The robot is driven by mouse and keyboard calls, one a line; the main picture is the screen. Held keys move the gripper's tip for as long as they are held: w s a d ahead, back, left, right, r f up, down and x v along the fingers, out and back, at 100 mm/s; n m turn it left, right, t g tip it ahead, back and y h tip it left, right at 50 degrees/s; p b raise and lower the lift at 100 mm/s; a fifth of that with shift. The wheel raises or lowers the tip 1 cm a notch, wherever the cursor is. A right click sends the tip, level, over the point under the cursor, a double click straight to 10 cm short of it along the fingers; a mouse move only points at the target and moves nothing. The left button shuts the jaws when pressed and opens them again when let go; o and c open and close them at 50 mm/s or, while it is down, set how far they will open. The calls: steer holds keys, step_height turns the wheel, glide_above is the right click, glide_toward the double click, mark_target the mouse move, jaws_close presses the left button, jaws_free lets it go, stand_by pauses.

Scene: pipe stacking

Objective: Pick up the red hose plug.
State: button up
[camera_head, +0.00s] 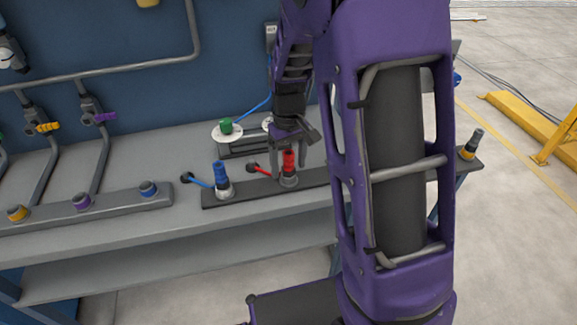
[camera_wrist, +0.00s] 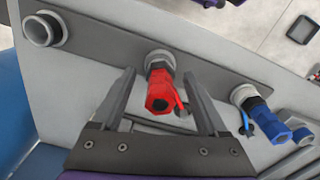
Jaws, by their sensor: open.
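The red hose plug (camera_head: 289,161) stands upright in a grey socket on the dark mounting strip of the bench. In the wrist view the red plug (camera_wrist: 162,90) lies between the two fingers of my gripper (camera_wrist: 166,100). The fingers are apart, and a gap shows on each side of the plug. In the head view my gripper (camera_head: 288,150) comes down from above around the red plug, with my arm covering part of the strip to the right.
A blue plug (camera_head: 221,178) stands in the same strip, left of the red one; it also shows in the wrist view (camera_wrist: 262,116). A green knob (camera_head: 227,126) on a white disc is behind. Pipes with coloured valves (camera_head: 47,127) stand at left. The bench front (camera_head: 150,222) is clear.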

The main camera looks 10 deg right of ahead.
jaws_close()
stand_by(0.3)
stand_by(1.1)
